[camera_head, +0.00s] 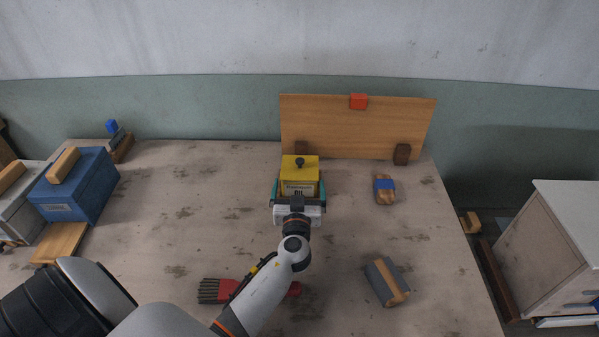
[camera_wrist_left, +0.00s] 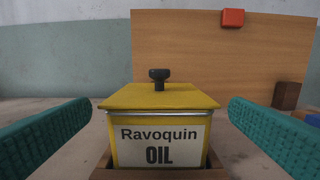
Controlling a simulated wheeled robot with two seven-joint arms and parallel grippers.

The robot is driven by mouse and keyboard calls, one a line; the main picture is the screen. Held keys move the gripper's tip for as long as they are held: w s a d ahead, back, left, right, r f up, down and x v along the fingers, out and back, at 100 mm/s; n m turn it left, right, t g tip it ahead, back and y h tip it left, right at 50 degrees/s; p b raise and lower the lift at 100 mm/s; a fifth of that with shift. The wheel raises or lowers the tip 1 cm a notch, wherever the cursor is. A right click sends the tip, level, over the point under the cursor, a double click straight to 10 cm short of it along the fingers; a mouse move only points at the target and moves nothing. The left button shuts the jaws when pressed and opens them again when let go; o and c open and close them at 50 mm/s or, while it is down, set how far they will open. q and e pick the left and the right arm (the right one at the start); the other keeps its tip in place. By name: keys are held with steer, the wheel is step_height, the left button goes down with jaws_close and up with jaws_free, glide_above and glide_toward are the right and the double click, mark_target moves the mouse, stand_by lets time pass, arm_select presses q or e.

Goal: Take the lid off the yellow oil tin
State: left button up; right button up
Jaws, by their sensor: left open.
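The yellow oil tin (camera_head: 299,187) stands upright on the table in front of the wooden board. In the left wrist view the tin (camera_wrist_left: 158,145) carries a white label reading "Ravoquin OIL". Its yellow lid (camera_wrist_left: 160,97) is on, with a black knob (camera_wrist_left: 159,78) on top; the lid also shows in the head view (camera_head: 309,169). The tin sits in a low brown wooden holder (camera_wrist_left: 103,172). My left gripper (camera_head: 298,190) is open, its teal fingers (camera_wrist_left: 158,138) spread to either side of the tin, apart from it in the wrist view. My right gripper is not in view.
A wooden board (camera_head: 345,125) with a red block (camera_head: 358,102) stands behind the tin. A blue-banded brush or block (camera_head: 384,190) and a grey-and-wood block (camera_head: 386,282) lie right. A red brush (camera_head: 222,290) lies under my arm. A blue box (camera_head: 82,190) stands left.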

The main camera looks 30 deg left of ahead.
mark_target(300, 170)
arm_select(q)
steer(key=x, duration=0.7)
steer(key=shift+a+p, duration=0.1)
steer(key=shift+p, duration=0.25)
steer(key=shift+c, duration=0.6)
steer(key=c, duration=0.9)
steer(key=o, duration=1)
